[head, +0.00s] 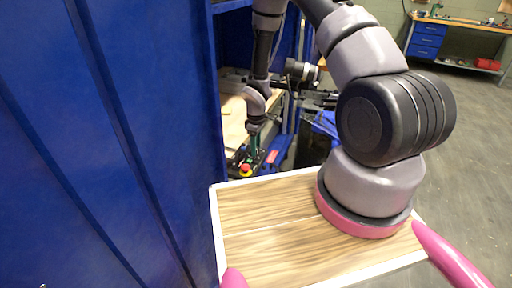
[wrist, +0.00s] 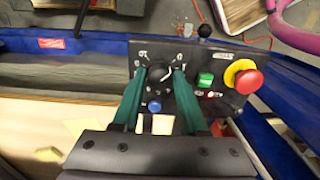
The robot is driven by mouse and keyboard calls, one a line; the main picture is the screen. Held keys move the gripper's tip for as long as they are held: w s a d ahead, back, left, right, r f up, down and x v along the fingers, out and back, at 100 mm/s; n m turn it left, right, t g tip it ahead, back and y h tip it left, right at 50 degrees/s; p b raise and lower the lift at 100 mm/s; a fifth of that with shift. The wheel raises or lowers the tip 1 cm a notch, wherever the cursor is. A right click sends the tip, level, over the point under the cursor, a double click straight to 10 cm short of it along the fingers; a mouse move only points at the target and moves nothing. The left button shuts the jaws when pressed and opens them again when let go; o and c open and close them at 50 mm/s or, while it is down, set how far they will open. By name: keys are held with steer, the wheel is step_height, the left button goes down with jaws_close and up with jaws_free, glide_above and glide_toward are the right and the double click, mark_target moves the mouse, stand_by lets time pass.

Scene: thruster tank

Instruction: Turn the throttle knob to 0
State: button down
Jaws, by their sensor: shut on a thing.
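The black throttle knob (wrist: 158,73) sits on a dark control panel (wrist: 222,60) in the wrist view, with white scale marks around it. My gripper (wrist: 160,72) has two green fingers, one on each side of the knob, and is shut on it. The fingers hide the knob's sides, and its setting is too small to read. In the head view my gripper (head: 254,150) points down at the panel, and the knob cannot be made out there.
Right of the knob are a green button (wrist: 205,80) and a red emergency button on a yellow base (wrist: 246,80). A blue button (wrist: 154,106) sits below the knob. A black ball-topped lever (wrist: 204,31) stands at the panel's far edge. Blue walls (head: 110,130) flank the left.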

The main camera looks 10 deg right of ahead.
stand_by(0.5)
steer(key=shift+c, duration=2.2)
jaws_free()
step_height(320, 180, up, 11)
